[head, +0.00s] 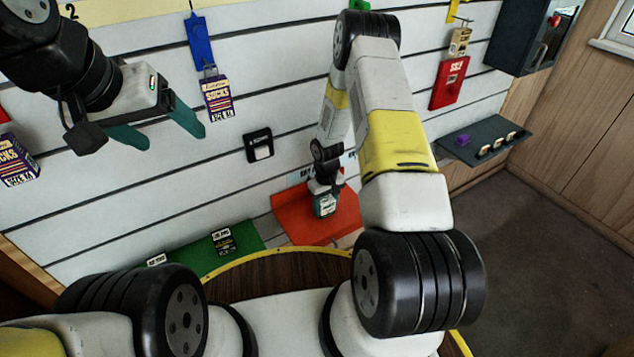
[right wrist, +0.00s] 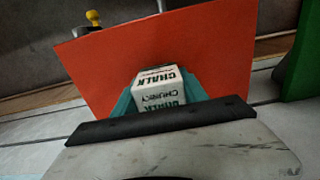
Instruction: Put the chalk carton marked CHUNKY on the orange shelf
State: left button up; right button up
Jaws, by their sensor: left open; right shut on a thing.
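The white chalk carton with green lettering reads CHUNKY in the right wrist view (right wrist: 160,92). It also shows small in the head view (head: 325,206). My right gripper (head: 324,194) is shut on it; the teal fingers (right wrist: 165,92) lie on both sides of the carton. The orange shelf (head: 292,217) is behind and around the carton in the head view and fills the middle of the right wrist view (right wrist: 100,62). I cannot tell whether the carton touches the shelf. My left gripper (head: 172,136) is open and empty at the upper left, in front of the slatted wall.
A green shelf (head: 232,245) with a label adjoins the orange one on the left. Sock packs (head: 218,99) and a red pack (head: 449,83) hang on the wall. A dark shelf (head: 480,136) with a purple item is at right. A round wooden table (head: 285,272) stands in front.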

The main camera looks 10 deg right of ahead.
jog(key=o, duration=1.4)
jog(key=shift+f, duration=0.1)
jog(key=shift+o, duration=0.2)
notch_tip(320, 180, up, 12)
jog(key=shift+f, duration=0.1)
notch_tip(320, 180, up, 12)
jog(key=t, duration=0.1)
notch_tip(320, 180, up, 13)
jog(key=m+t, duration=0.2)
send_over(326, 199)
jog(key=s, duration=0.6)
jog(key=s+a+r+t+y, duration=0.1)
jog(key=s+r, duration=0.5)
jog(key=s, duration=0.3)
jog(key=s+a+r+m+t+y, duration=0.1)
jog(key=s+r+t, duration=0.1)
jog(key=s+r, duration=0.5)
jog(key=shift+s+a+r, duration=0.15)
jog(key=shift+s, duration=1.1)
